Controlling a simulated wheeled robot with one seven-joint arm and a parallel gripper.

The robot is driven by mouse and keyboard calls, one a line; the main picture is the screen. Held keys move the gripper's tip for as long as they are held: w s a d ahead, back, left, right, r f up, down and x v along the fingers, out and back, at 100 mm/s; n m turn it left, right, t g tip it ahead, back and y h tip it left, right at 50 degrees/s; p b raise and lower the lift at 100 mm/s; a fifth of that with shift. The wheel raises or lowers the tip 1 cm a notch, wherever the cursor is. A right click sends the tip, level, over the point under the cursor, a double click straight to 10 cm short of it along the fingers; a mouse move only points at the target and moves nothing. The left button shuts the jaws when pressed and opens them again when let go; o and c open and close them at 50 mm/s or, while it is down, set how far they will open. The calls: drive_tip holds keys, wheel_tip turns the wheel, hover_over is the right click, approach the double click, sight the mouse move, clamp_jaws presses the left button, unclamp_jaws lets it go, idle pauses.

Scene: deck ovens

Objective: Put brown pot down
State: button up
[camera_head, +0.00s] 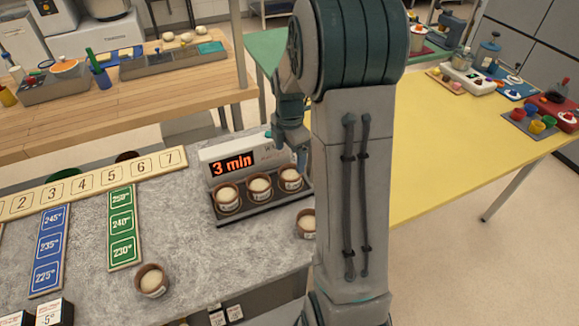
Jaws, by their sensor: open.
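Several brown pots with pale dough-like tops are in view. Three stand upright in a row on the dark tray (262,211) before the red "3 min" display (232,165): a left pot (228,198), a middle pot (260,187) and a right pot (290,180). Another brown pot (306,224) stands on the counter by the tray's right front corner, partly hidden by my arm. One more brown pot (152,281) stands alone at the counter's front. My gripper (288,152) is open, just above and behind the right pot on the tray. Nothing shows between its fingers.
The grey counter (185,225) has free room left of the tray. A green temperature board (122,227), a blue one (50,250) and a numbered strip (100,182) lie on it. A yellow table (440,140) stands right, a wooden table (130,105) behind.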

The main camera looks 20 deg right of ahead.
sight(290, 172)
drive_tip(key=s+a+r+m+t, duration=0.2)
drive_tip(key=s+a+r+m, duration=0.4)
drive_tip(key=s+r+m, duration=0.45)
drive_tip(key=s+a+m+t, duration=0.1)
drive_tip(key=s+a+m, duration=0.3)
drive_tip(key=s+m, duration=0.5)
drive_tip(key=shift+s+r, duration=0.3)
idle(1.2)
